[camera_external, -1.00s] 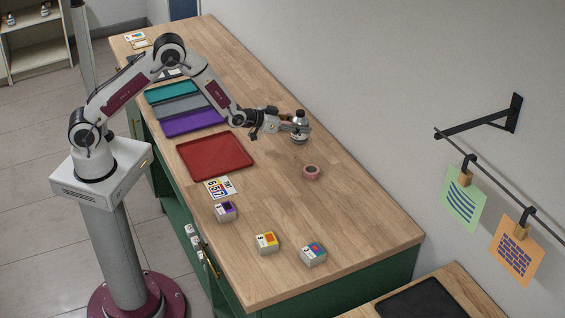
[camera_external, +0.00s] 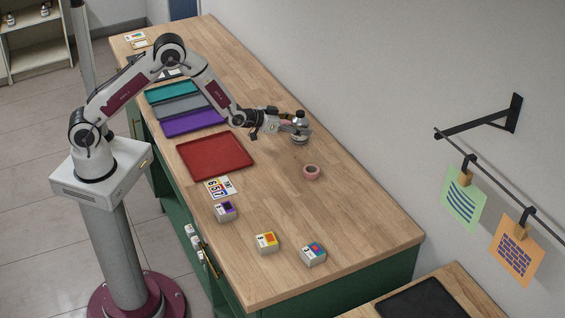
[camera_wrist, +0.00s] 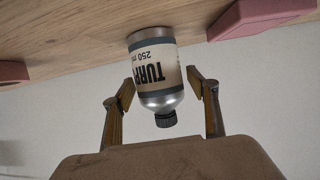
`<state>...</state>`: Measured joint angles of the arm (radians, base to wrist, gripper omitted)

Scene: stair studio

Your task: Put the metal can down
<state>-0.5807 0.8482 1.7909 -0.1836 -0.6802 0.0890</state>
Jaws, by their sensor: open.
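The metal can (camera_external: 299,139) stands upright on the wooden worktop, towards the wall side. In the wrist view the can (camera_wrist: 154,68) appears upside down, with a silver body, a cream and dark label reading "TURP" and "250 m", and a black ridged cap. Its base meets the worktop. My gripper (camera_wrist: 161,86) is open, with one finger on each side of the can's upper part and visible gaps beside it. In the external view my gripper (camera_external: 302,129) partly covers the can.
A red tray (camera_external: 215,156) and a purple tray (camera_external: 194,122) are to the left. Several small boxes, one (camera_external: 267,243) among them, stand nearer the front. A pink block (camera_wrist: 262,16) shows beside the can.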

